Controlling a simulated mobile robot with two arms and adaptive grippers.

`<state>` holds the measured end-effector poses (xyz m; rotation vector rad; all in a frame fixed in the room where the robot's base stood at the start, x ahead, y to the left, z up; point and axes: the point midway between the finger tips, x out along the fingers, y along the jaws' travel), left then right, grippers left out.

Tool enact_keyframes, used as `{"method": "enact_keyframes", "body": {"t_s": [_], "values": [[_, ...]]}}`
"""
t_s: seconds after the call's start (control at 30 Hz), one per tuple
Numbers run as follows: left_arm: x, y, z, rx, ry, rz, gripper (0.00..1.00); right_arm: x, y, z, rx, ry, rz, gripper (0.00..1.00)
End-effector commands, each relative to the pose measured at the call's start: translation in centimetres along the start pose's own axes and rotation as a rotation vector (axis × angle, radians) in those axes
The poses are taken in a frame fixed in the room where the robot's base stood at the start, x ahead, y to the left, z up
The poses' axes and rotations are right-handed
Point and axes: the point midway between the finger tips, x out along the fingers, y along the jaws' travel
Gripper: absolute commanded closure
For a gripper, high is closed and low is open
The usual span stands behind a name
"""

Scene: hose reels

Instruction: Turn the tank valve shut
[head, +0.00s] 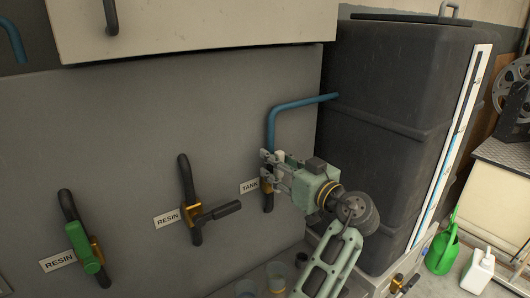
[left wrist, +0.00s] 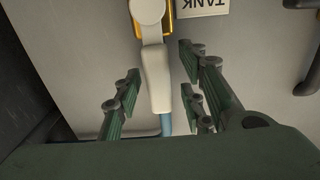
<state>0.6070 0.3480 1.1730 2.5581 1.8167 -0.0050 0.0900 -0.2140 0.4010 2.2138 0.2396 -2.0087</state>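The tank valve (head: 268,185) sits on the grey wall panel beside a TANK label (head: 249,187), below a blue pipe (head: 271,125). In the left wrist view its cream lever (left wrist: 157,80) runs from the brass body (left wrist: 168,28) in line with the blue pipe (left wrist: 166,125). The TANK label (left wrist: 203,6) appears upside down there. My left gripper (head: 270,164) is at the valve, open, with its finger pads (left wrist: 160,102) on either side of the lever and visible gaps to it. In the head view the gripper partly hides the valve. My right gripper is not in view.
Two RESIN valves, one with a black lever (head: 220,211) turned sideways and one with a green lever (head: 83,247), are on the panel to the left. A dark tank (head: 395,90) stands to the right. A green watering can (head: 441,254) and white jug (head: 478,270) stand beyond it.

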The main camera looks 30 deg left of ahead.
Motion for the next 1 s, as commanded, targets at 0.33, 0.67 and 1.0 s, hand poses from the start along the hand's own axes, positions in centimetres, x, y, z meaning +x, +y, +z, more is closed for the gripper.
{"method": "enact_keyframes", "body": {"t_s": [0.33, 0.67, 1.0], "values": [[-0.4, 0.1, 0.1, 0.001, 0.000, 0.000, 0.62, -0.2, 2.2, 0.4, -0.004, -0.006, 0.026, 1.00], [-0.3, 0.0, 0.1, 0.001, 0.000, 0.000, 0.91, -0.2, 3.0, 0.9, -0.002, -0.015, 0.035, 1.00], [-0.3, 0.0, 0.0, 0.001, 0.000, 0.000, 1.00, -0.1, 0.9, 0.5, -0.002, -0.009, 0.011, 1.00]]}}
